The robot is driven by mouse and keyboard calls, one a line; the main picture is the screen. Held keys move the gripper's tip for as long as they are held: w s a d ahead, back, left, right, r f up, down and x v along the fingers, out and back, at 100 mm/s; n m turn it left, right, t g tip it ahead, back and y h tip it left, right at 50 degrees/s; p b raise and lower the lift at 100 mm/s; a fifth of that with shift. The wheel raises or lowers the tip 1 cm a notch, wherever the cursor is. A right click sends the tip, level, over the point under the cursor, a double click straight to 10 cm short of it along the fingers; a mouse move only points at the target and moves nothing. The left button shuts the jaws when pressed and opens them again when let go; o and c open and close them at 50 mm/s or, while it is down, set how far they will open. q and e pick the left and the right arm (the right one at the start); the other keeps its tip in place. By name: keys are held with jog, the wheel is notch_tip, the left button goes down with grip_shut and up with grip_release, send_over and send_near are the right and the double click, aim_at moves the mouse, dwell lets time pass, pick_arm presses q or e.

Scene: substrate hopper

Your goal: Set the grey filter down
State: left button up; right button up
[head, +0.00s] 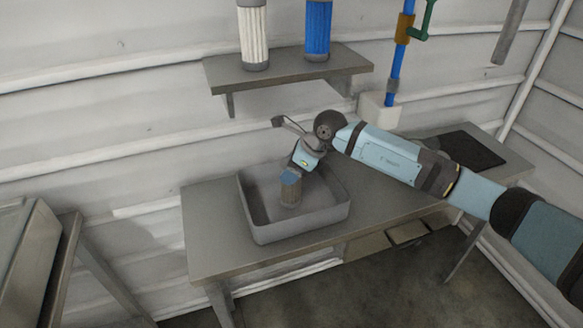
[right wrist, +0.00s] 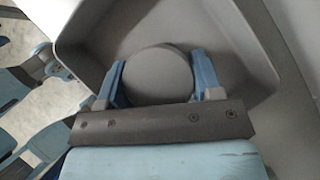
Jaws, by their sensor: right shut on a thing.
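The grey filter (head: 290,193) is upright inside the grey tray (head: 300,235) on the bench. My right gripper (head: 290,177) reaches down into the tray and is shut on the filter's upper end. In the right wrist view, the filter's round grey top (right wrist: 158,76) sits between the two blue fingers of my right gripper (right wrist: 156,84), with the tray wall (right wrist: 245,50) around it. I cannot tell whether the filter's bottom touches the tray floor. My left gripper is not in view.
A wall shelf (head: 290,75) above holds a white filter (head: 253,35) and a blue filter (head: 317,28). A dark mat (head: 470,150) lies on the bench's right end. A blue pipe (head: 395,65) with a green handle runs down the wall. The bench left of the tray is clear.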

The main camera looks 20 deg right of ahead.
jog(key=shift+f, duration=0.1)
jog(key=o, duration=1.3)
jog(key=v, duration=0.7)
jog(key=shift+s+r, duration=0.15)
jog(key=shift+r, duration=0.2)
jog(key=shift+d, duration=0.1)
